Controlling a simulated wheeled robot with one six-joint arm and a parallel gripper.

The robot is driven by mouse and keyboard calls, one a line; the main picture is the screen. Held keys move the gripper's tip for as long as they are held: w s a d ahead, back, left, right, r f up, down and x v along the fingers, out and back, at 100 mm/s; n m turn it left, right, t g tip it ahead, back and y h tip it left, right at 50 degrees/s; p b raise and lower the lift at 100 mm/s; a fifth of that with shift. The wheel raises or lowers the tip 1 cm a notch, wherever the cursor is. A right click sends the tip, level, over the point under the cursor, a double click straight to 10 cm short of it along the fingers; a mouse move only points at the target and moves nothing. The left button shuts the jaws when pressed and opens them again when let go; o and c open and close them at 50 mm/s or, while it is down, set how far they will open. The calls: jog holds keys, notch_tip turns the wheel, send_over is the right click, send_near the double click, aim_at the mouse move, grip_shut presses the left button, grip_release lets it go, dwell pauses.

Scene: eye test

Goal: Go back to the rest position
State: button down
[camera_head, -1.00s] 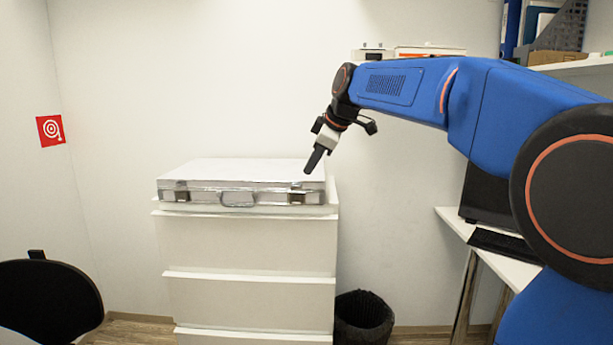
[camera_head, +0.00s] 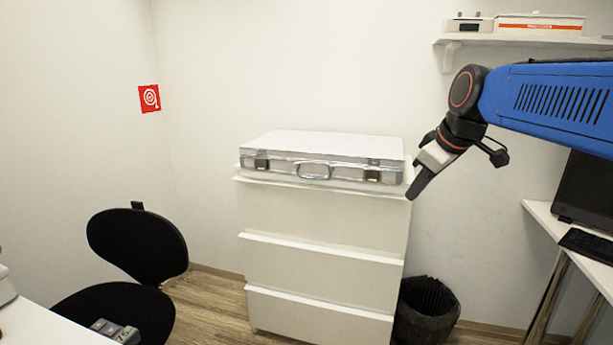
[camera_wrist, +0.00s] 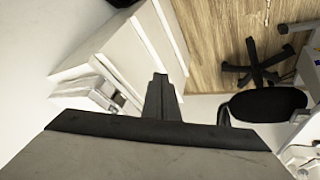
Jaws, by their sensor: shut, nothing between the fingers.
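My gripper (camera_head: 418,186) is shut and empty, pointing down and to the left at the end of my blue arm. In the head view it appears just right of a closed white case with silver edges (camera_head: 325,143), in front of the wall. The case lies flat on top of a white drawer cabinet (camera_head: 320,215). In the wrist view my gripper's fingers (camera_wrist: 160,80) show together, with the cabinet (camera_wrist: 112,52) and part of the case (camera_wrist: 90,92) to their left.
A black waste bin (camera_head: 427,308) stands right of the cabinet. A desk (camera_head: 580,235) with a monitor and keyboard is at the right. A wall shelf (camera_head: 500,40) is above my arm. A black chair (camera_head: 137,246) and a white table (camera_head: 35,325) are at lower left.

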jog(key=s+d+f+m+g+h, duration=0.1)
jog(key=s+d+f+m, duration=0.2)
jog(key=s+f, duration=1.9)
jog(key=s+m, duration=0.3)
jog(key=m, duration=0.2)
jog(key=shift+d+h, duration=0.15)
jog(key=shift+h, duration=0.25)
jog(key=c, duration=2.4)
grip_release()
jog(key=shift+c, duration=0.2)
